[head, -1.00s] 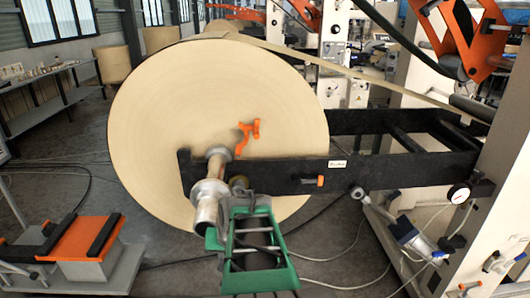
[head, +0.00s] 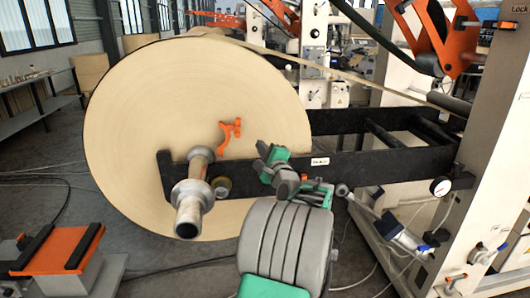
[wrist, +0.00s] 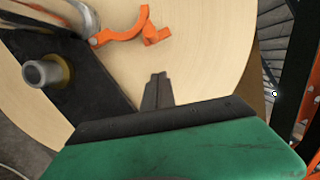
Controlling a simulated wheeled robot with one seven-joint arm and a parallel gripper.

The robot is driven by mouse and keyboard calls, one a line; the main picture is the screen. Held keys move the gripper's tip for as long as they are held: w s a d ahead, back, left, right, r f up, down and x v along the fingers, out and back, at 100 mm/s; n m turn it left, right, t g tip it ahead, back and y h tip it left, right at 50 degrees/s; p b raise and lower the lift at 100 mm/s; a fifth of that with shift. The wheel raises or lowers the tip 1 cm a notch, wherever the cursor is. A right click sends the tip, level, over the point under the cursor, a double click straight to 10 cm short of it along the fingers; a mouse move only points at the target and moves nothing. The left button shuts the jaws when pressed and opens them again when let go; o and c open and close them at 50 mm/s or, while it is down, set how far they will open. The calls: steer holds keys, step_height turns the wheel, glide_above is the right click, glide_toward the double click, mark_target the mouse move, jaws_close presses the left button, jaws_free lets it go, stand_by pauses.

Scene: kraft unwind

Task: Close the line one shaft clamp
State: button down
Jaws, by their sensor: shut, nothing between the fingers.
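The orange shaft clamp (head: 230,134) stands open, swung up above the black arm that carries the shaft. It curves against the face of the big kraft roll. The metal shaft (head: 190,200) sticks out from the roll below and left of the clamp. My gripper (head: 262,150) is to the right of the clamp, apart from it, in front of the black beam. In the wrist view the clamp (wrist: 125,28) is at the top, beyond the closed fingertips (wrist: 157,82). My gripper is shut and empty.
The kraft roll (head: 130,120) fills the left middle. The black beam (head: 390,165) runs right to the white machine frame (head: 490,170). A knob with a metal end (wrist: 45,73) sticks out at the left of the wrist view. An orange-topped stand (head: 60,245) is at lower left.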

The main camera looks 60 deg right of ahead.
steer(key=w, duration=0.1)
steer(key=w+r+p, duration=0.1)
steer(key=w, duration=0.3)
steer(key=shift+w+a+r, duration=0.1)
steer(key=shift+a+r, duration=0.25)
steer(key=shift+a, duration=0.15)
steer(key=shift+r, duration=0.1)
